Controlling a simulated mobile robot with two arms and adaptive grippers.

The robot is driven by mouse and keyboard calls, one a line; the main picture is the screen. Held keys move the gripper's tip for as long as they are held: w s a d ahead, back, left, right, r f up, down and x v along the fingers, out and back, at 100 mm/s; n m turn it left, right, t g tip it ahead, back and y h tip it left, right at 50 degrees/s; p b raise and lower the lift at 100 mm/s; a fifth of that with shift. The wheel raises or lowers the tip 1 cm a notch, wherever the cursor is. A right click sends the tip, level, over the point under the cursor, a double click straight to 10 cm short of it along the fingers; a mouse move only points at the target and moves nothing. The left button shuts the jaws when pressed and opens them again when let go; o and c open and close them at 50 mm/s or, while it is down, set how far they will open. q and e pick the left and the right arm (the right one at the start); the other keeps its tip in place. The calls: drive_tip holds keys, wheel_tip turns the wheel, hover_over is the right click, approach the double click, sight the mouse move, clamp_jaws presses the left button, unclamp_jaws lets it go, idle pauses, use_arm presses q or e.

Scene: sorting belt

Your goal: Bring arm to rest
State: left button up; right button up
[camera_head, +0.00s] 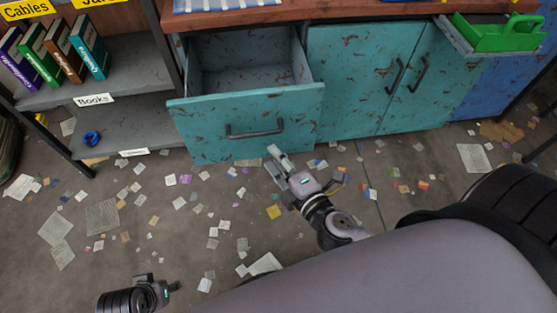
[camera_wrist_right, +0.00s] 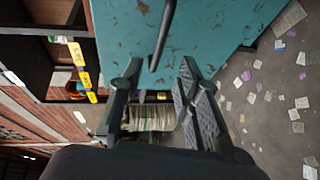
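My right gripper (camera_head: 275,160) is in front of the open teal drawer (camera_head: 190,128), below and to the right of its dark handle (camera_head: 254,131). In the right wrist view its two fingers (camera_wrist_right: 160,72) stand apart with nothing held between them. The handle (camera_wrist_right: 165,30) shows beyond the fingertips there, apart from them. My left gripper (camera_head: 160,290) is low at the bottom left, over the floor; its fingers are too small to judge.
The drawer looks empty inside. Teal cabinet doors (camera_head: 355,80) are shut to its right. A shelf (camera_head: 125,125) with several books (camera_head: 88,45) and a blue tape roll (camera_head: 92,138) stands left. A green toolbox (camera_head: 495,35) is at upper right. Paper scraps litter the floor.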

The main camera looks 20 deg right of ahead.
drive_tip(key=shift+s, duration=0.35)
idle(0.3)
